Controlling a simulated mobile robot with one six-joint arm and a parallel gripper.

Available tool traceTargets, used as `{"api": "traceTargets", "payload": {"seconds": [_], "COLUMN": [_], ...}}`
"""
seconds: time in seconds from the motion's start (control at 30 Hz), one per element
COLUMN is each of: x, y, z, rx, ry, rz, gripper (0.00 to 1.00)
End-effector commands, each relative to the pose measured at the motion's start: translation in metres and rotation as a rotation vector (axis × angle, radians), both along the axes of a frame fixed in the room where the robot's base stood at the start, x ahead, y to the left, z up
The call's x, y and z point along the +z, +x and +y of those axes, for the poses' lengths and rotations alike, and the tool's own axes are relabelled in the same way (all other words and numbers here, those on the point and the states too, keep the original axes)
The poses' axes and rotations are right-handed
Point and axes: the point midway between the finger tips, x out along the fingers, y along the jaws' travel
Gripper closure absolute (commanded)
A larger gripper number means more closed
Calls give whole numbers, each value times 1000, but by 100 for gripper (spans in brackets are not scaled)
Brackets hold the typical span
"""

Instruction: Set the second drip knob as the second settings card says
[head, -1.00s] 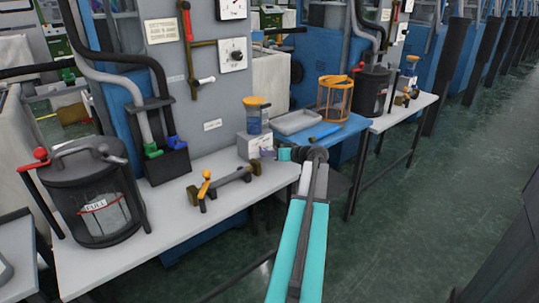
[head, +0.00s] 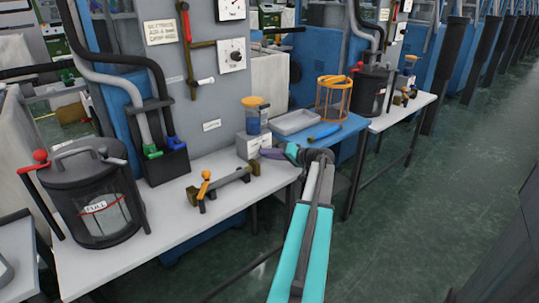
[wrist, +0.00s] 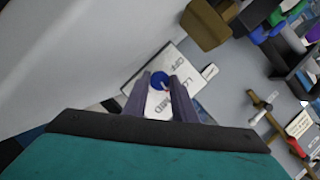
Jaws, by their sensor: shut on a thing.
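The blue drip knob (wrist: 158,80) is between the fingertips of my gripper (wrist: 161,76) in the wrist view, and the gripper is shut on it. The knob sits on a white dial plate (wrist: 176,63) lettered OFF, LO and MID; its pointer is too small to read. In the head view my gripper (head: 272,154) reaches the front of the grey drip box (head: 249,147) under an orange-topped reservoir (head: 255,118); the knob is hidden there. One settings card (head: 161,31) hangs on the near machine panel and another card (head: 386,14) farther along. Their wording is too small to read surely.
A lidded dark canister marked FULL (head: 100,206) and a brass-ended bar fixture (head: 223,184) stand on the near white table (head: 170,235). A grey tray (head: 294,122) and an orange wire basket (head: 334,100) are behind my gripper.

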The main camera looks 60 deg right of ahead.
Motion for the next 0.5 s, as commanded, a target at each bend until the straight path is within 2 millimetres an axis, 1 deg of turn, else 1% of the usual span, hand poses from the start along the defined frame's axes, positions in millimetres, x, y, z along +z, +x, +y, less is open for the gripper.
{"api": "traceTargets", "payload": {"seconds": [0.03,0.23,0.27,0.3,0.37,0.5], "x": [1,1,1,1,1,0], "y": [-2,-2,-2,-2,-2,-1], "z": [-4,-4,-4,-4,-4,-2], "rx": [-10,-11,-11,-11,-10,-7], "ry": [-2,-3,-3,-3,-3,-3], "rz": [-1,-1,-1,-1,0,0], "gripper": [98,98,72,66,57,57]}}
